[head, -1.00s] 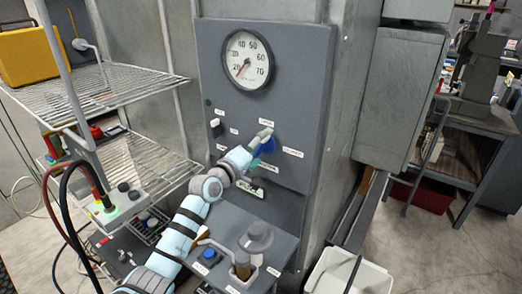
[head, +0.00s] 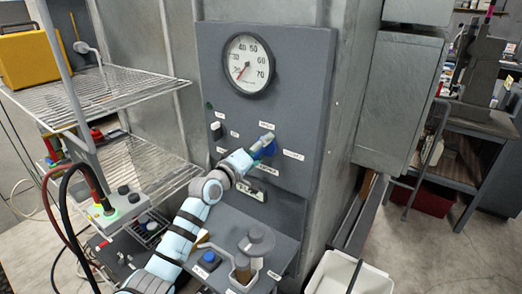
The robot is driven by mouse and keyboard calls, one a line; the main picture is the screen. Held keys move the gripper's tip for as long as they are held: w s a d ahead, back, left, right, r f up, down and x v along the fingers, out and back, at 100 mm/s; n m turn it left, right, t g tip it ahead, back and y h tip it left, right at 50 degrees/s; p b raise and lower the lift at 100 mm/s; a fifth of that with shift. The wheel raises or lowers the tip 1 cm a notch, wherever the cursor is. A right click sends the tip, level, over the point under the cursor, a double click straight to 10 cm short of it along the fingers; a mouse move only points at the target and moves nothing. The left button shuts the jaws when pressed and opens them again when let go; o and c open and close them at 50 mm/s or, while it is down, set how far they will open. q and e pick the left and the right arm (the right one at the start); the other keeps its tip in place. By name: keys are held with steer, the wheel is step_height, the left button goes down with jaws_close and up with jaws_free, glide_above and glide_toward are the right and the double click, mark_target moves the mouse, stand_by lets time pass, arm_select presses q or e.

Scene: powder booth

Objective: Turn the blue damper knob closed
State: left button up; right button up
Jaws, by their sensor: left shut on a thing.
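The blue damper knob (head: 270,149) is on the grey control panel (head: 300,110), below the round gauge. Small white labels surround it. My left arm comes up from the bottom, and my left gripper (head: 262,145) is at the knob, shut on it. The gripper covers much of the knob, so its pointer position is hidden. My right gripper is not in the view.
The gauge (head: 248,65) is above the knob. A grey shelf with a lever and blue button (head: 208,257) juts out below the panel. Wire racks (head: 120,85) stand left. A white bin (head: 350,275) sits at lower right.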

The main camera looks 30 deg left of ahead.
arm_select(q)
steer(key=m+b, duration=0.2)
steer(key=m, duration=0.3)
steer(key=shift+d+f+m+b, duration=0.1)
steer(key=shift+m+b, duration=0.2)
steer(key=shift+m, duration=0.1)
steer(key=m+b, duration=0.1)
steer(key=m, duration=0.2)
steer(key=shift+m+b, duration=0.55)
steer(key=shift+m, duration=1.05)
steer(key=o, duration=1.2)
steer(key=shift+c, duration=0.2)
